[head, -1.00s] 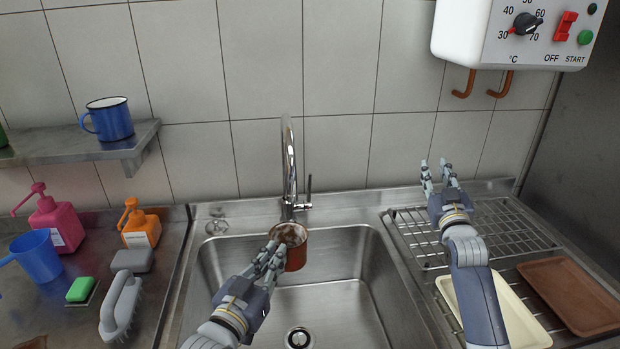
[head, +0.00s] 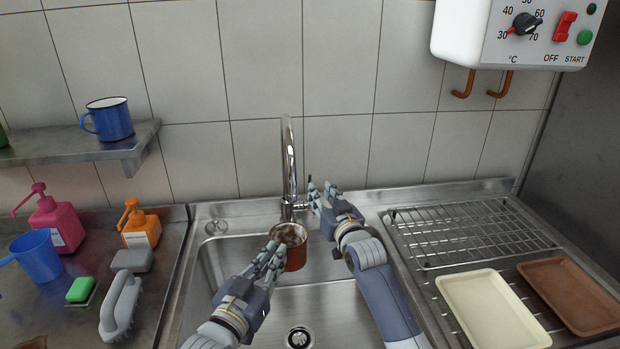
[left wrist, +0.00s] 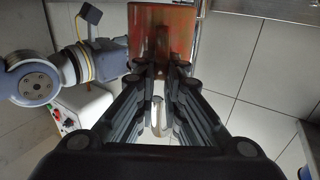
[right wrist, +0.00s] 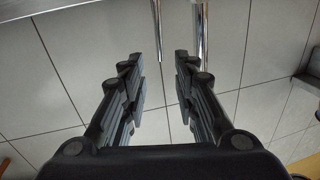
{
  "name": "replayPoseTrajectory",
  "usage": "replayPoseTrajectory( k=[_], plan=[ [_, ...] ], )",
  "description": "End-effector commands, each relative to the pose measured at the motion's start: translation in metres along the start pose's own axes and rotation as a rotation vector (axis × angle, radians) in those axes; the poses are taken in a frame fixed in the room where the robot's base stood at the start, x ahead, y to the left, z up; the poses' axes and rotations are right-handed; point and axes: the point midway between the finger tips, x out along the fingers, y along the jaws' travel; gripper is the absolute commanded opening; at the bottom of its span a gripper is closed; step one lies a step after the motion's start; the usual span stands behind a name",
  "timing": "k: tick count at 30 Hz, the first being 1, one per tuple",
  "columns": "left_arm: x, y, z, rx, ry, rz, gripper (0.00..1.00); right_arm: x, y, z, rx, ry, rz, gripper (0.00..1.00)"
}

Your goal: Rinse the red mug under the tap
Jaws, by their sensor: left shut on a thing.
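The red mug (head: 296,256) is upright over the sink, below the chrome tap (head: 289,160), with its open top facing up. My left gripper (head: 272,256) is shut on its near left side. The mug also fills the top of the left wrist view (left wrist: 163,32) at the fingertips. No water stream is visible. My right gripper (head: 323,192) is open beside the tap's base, at the right. In the right wrist view, chrome tap parts (right wrist: 200,30) rise beyond the separated, empty fingers.
The steel sink (head: 335,300) has a drain (head: 299,338). At the right are a wire rack (head: 470,235), a cream tray (head: 490,305) and a brown tray (head: 570,295). At the left stand a pink bottle (head: 58,224), an orange bottle (head: 140,230), a blue jug (head: 38,255) and a brush (head: 121,305).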

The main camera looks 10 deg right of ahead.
Motion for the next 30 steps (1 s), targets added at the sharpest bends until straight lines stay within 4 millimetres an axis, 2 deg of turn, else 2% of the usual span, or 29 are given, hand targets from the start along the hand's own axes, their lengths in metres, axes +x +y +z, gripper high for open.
replayPoseTrajectory(
  k=[6, 18, 30],
  plan=[
    [0.000, 0.000, -0.001, 0.000, 0.002, 0.000, 0.00, 0.028, 0.000, -0.001, 0.000, 0.000, 0.000, 0.28],
    [0.000, 0.000, -0.001, 0.000, 0.002, 0.000, 0.00, 0.070, 0.000, -0.001, -0.002, -0.001, 0.000, 0.28],
    [0.000, 0.000, -0.001, 0.000, 0.002, 0.000, 0.00, 0.093, 0.000, 0.000, -0.001, 0.000, 0.000, 0.28]
  ],
)
